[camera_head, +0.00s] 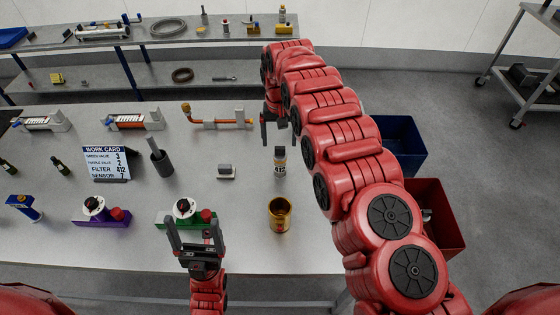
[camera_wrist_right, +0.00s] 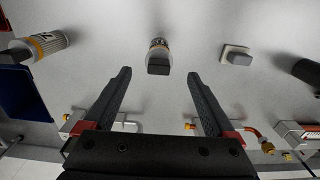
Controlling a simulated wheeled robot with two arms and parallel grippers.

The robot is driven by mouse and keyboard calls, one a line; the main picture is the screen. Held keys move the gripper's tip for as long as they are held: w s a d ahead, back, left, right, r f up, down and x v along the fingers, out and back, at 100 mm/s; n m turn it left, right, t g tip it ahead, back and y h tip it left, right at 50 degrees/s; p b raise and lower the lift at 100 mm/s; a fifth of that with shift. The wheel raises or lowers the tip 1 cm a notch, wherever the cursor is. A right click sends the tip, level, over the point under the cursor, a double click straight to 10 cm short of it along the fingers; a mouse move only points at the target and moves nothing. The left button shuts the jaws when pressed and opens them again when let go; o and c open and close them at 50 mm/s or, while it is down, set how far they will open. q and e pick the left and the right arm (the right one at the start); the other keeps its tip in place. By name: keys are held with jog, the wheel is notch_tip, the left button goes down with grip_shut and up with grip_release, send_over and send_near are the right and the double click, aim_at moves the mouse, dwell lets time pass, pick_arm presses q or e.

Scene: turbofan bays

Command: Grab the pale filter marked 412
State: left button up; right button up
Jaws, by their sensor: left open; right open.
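The pale filter marked 412 (camera_head: 280,165) stands upright on the table, dark cap on top. It also shows in the right wrist view (camera_wrist_right: 159,48), seen from above, beyond and between my fingertips. My right gripper (camera_head: 280,138) is open and empty just behind and above it, apart from it; the fingers frame the filter in the wrist view (camera_wrist_right: 158,75). My left gripper (camera_head: 196,232) is open and empty near the table's front, by the green valve (camera_head: 178,216). The work card (camera_head: 106,162) reads filter 412.
Another pale banded cylinder (camera_wrist_right: 42,46) shows in the wrist view, hidden by my arm from the head. A copper pipe (camera_head: 218,122) lies behind. Blue (camera_head: 398,143) and red bins (camera_head: 437,215) stand right.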

aim_at(280, 147)
jog(key=shift+f+p, duration=0.1)
jog(key=shift+p, duration=0.2)
jog(key=shift+d+f+p, duration=0.1)
jog(key=shift+f+p, duration=0.55)
jog(key=shift+f, duration=0.2)
jog(key=shift+f+b, duration=0.45)
jog(key=shift+f, duration=1.1)
jog(key=shift+r, duration=0.1)
grip_shut()
